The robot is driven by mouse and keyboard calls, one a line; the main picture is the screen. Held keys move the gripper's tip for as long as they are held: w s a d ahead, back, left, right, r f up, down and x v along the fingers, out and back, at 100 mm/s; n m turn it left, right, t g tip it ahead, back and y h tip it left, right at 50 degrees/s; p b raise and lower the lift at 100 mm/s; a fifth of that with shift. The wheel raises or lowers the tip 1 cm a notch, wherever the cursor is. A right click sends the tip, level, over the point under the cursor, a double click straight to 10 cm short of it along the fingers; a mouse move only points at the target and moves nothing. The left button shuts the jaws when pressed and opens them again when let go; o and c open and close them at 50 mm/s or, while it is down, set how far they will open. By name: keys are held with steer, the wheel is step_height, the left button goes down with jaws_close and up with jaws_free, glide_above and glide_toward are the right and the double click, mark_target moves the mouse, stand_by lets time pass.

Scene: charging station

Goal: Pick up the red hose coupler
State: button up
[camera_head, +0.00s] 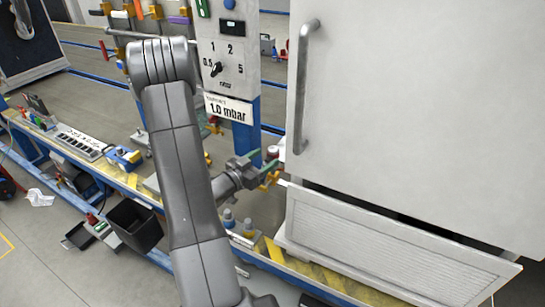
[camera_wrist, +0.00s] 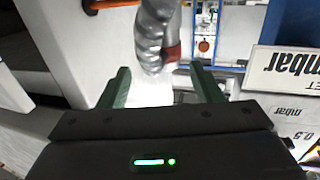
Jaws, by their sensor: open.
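In the camera_wrist view, a grey ribbed hose (camera_wrist: 154,28) hangs down from the top edge, with a red coupler band (camera_wrist: 173,53) on the right side of its lower end. My gripper (camera_wrist: 160,70) is open, with its two green fingers apart and the hose end in the gap ahead of them. I see no contact, and the distance is hard to judge. In the camera_head view, my gripper (camera_head: 268,167) is beside the lower left edge of the large white cabinet. A small red and white part (camera_head: 272,152) shows just behind the fingers; I cannot tell if it is the coupler.
The white cabinet (camera_head: 420,120) with a long handle fills the right. A dial panel (camera_head: 226,65) with a 1.0 mbar label (camera_head: 229,108) stands left of it. A yellow-striped bench edge (camera_head: 330,288) runs below. A black bin (camera_head: 135,225) is at the lower left.

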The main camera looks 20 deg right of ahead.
mark_target(269, 152)
steer(key=x, duration=0.2)
steer(key=p+x, duration=0.1)
steer(key=x, duration=0.2)
steer(key=shift+w+r, duration=0.1)
steer(key=shift+w, duration=0.2)
steer(key=shift+a, duration=0.1)
steer(key=c, duration=1.2)
